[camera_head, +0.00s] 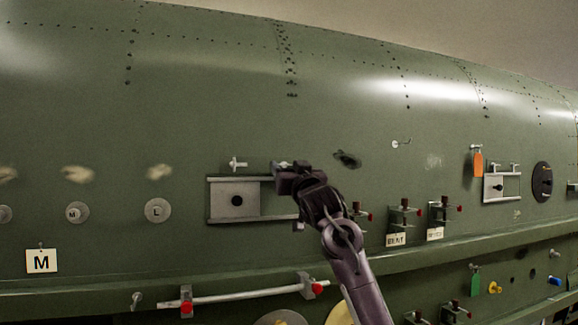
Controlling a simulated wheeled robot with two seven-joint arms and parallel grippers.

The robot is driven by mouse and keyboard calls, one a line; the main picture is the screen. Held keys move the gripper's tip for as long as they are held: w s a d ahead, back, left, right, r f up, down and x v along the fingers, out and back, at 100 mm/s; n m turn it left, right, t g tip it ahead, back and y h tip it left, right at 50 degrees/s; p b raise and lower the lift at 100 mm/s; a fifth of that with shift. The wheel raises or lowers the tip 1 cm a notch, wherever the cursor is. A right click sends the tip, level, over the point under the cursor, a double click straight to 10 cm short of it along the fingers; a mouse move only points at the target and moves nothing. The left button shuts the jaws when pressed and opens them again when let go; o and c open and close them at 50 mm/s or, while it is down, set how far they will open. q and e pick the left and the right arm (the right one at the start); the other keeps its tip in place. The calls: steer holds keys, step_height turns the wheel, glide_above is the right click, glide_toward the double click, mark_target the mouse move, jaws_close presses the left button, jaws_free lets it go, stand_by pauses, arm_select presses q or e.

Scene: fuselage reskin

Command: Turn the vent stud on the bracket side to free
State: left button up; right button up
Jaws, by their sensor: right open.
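A grey rectangular vent frame (214,203) with a sliding plate (237,199) and a dark round hole is set on the green fuselage side. Two small wing-shaped studs sit above it. The left stud (238,163) stands clear, with its wings about level. The right stud (281,164), on the side towards the labelled brackets, is partly hidden by my right gripper (284,179). That gripper is open, just below and in front of this stud; I cannot tell whether it touches. It also covers the frame's right end. My left gripper is not in view.
Red-tipped bracket clamps (404,211) with a white label (396,240) stand to the right. A smaller framed plate (497,187) and orange tag (478,163) are farther right. A rail (240,295) with red clamps runs below. The skin above is mostly clear.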

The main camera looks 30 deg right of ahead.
steer(key=shift+c, duration=0.2)
steer(key=c, duration=0.9)
steer(key=shift+c, duration=0.2)
steer(key=shift+d+n+y, duration=0.1)
steer(key=shift+n+y, duration=0.3)
steer(key=shift+n, duration=0.1)
steer(key=n+y, duration=0.1)
steer(key=n, duration=0.2)
steer(key=n+y, duration=0.2)
steer(key=n, duration=0.1)
steer(key=shift+d+n, duration=0.2)
steer(key=shift+n, duration=0.1)
steer(key=n+y, duration=0.1)
steer(key=n, duration=0.2)
steer(key=n+g+y, duration=0.1)
steer(key=n, duration=0.1)
steer(key=shift+d+r+n+y, duration=0.1)
steer(key=shift+r+n+y, duration=0.05)
steer(key=shift+n+y, duration=0.2)
steer(key=n+g, duration=0.1)
steer(key=n, duration=0.1)
steer(key=n+y, duration=0.1)
steer(key=n, duration=0.2)
steer(key=shift+s+d+r+g+y, duration=0.15)
steer(key=shift+g+y, duration=0.1)
steer(key=shift+g, duration=0.15)
steer(key=shift+n+g, duration=0.7)
steer(key=shift+n, duration=1.35)
